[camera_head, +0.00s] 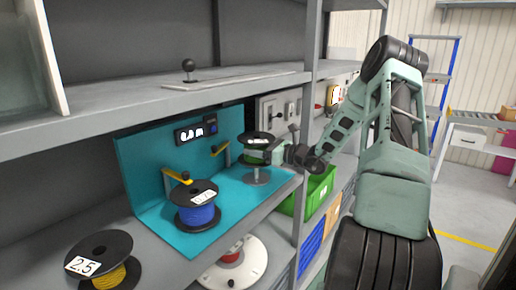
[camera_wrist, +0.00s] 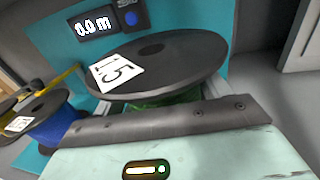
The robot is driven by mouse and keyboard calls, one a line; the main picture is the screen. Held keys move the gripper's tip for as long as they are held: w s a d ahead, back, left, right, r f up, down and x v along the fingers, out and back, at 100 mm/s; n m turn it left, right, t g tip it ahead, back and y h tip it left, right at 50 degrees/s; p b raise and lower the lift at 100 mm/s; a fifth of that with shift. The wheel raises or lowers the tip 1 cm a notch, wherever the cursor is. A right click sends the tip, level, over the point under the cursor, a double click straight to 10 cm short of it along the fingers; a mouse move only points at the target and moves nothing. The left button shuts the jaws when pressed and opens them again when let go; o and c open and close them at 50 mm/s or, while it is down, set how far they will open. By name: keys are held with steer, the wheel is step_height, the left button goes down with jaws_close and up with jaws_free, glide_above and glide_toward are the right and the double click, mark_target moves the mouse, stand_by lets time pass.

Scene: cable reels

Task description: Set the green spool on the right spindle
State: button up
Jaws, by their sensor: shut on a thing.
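The green spool (camera_head: 258,146) has black flanges and is held upright in the head view, over the right spindle (camera_head: 257,176) on the teal stand (camera_head: 225,200). A short grey post and round base show below the spool; I cannot tell whether the post is inside its bore. In the wrist view the green spool (camera_wrist: 165,68) fills the middle, its top flange labelled 1.5 and its green winding mostly hidden. My gripper (camera_head: 272,153) is shut on it from the right side. It also shows along the bottom of the wrist view (camera_wrist: 165,112).
A blue spool (camera_head: 196,214) stands on the stand to the left, by a yellow arm (camera_head: 177,175). A yellow spool (camera_head: 108,277) sits at the front left. A shelf (camera_head: 150,103) runs overhead, an upright (camera_head: 305,150) stands close right, and a green bin (camera_head: 320,190) is beyond it.

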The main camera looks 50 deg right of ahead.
steer(key=shift+f, duration=0.15)
steer(key=shift+f+b, duration=0.45)
steer(key=shift+f, duration=0.05)
steer(key=shift+f, duration=0.2)
stand_by(0.5)
steer(key=shift+f+b, duration=0.9)
steer(key=shift+f, duration=0.35)
steer(key=shift+f+b, duration=0.85)
steer(key=shift+f, duration=0.45)
steer(key=o, duration=1.6)
steer(key=shift+f, duration=0.1)
steer(key=shift+c, duration=0.2)
